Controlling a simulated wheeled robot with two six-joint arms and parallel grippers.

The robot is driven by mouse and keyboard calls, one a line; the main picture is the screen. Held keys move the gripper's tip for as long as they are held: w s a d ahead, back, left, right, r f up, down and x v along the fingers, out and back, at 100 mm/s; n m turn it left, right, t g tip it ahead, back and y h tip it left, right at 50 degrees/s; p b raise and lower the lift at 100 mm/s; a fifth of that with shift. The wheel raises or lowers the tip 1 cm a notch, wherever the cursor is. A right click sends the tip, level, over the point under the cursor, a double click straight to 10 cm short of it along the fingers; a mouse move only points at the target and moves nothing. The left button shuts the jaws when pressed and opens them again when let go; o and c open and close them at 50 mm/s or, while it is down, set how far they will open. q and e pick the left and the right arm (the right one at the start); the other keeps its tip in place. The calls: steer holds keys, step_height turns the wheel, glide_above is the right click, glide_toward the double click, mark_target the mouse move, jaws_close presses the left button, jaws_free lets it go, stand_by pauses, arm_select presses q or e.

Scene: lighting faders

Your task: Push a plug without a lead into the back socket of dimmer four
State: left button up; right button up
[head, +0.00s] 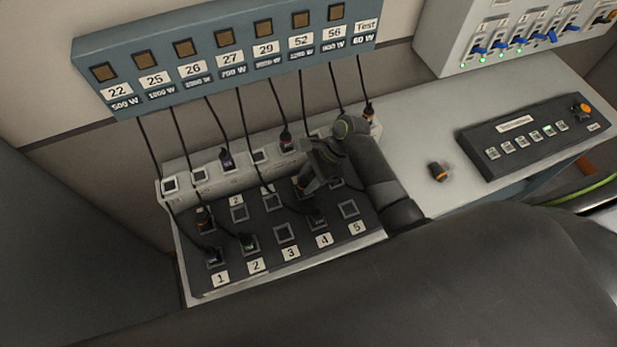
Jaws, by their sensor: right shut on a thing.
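The dimmer panel (262,228) is dark, with two rows of square sockets and number labels 1 to 5 along its front. My right gripper (305,187) is over the back row near dimmer four, its fingers pointing down. It is shut on a small dark thing, likely a plug, mostly hidden by the fingers. The back socket of dimmer four is hidden there, so I cannot tell whether the held thing is in it. A loose lead-less plug (437,171) lies on the counter.
Leads hang from the blue-grey lamp board (225,55). Some end in front sockets one, two and four, others in the light strip (213,178) behind the panel. A button console (530,135) and a fader box (520,30) stand at the right.

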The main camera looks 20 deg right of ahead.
steer(key=shift+s+f, duration=0.2)
steer(key=shift+f, duration=0.05)
steer(key=o, duration=1.1)
steer(key=shift+w, duration=0.2)
steer(key=shift+r, duration=0.15)
